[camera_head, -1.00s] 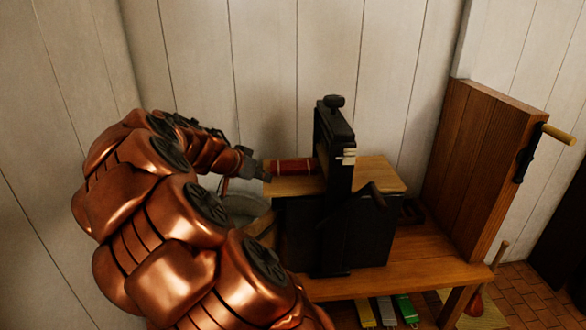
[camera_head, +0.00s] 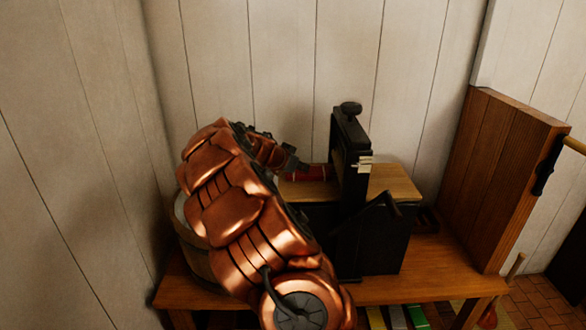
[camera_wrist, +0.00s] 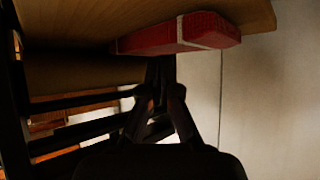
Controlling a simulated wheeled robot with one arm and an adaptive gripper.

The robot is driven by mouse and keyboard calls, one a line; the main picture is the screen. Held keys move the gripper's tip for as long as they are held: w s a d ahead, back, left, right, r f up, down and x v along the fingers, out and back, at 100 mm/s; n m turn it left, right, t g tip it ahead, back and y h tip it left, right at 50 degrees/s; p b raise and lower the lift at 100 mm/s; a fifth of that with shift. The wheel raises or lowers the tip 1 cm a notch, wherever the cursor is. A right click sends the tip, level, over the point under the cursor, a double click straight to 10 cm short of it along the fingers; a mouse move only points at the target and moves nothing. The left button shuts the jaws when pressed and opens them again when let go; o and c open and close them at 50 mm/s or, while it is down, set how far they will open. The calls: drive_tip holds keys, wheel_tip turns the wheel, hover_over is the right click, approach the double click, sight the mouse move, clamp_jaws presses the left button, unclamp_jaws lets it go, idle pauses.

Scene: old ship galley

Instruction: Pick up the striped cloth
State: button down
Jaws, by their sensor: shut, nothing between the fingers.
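The striped cloth, a flat red bundle with a pale band (camera_head: 314,173), lies on the wooden top of the dark press, left of its black upright frame. In the wrist view the cloth (camera_wrist: 182,34) lies on the board's edge, and its far end is dim. My gripper (camera_head: 293,162) is at the left end of the cloth and partly covers it. In the wrist view my gripper (camera_wrist: 161,94) has its fingertips close together, empty, and apart from the cloth.
The black press frame (camera_head: 350,155) stands just right of the cloth. A tall wooden panel (camera_head: 495,170) stands at the table's right end. A round tub (camera_head: 190,240) is partly hidden behind my arm. White plank walls enclose the back and left.

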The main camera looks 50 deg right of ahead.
sight(313, 169)
drive_tip(key=d, duration=0.2)
drive_tip(key=d+p, duration=0.1)
drive_tip(key=shift+s, duration=0.25)
drive_tip(key=shift+f+p, duration=0.25)
drive_tip(key=shift+p, duration=0.05)
drive_tip(key=shift+w+a+f+b, duration=0.1)
drive_tip(key=shift+f+b, duration=0.35)
drive_tip(key=shift+b, duration=0.05)
drive_tip(key=shift+f+b, duration=0.15)
drive_tip(key=shift+b, duration=0.35)
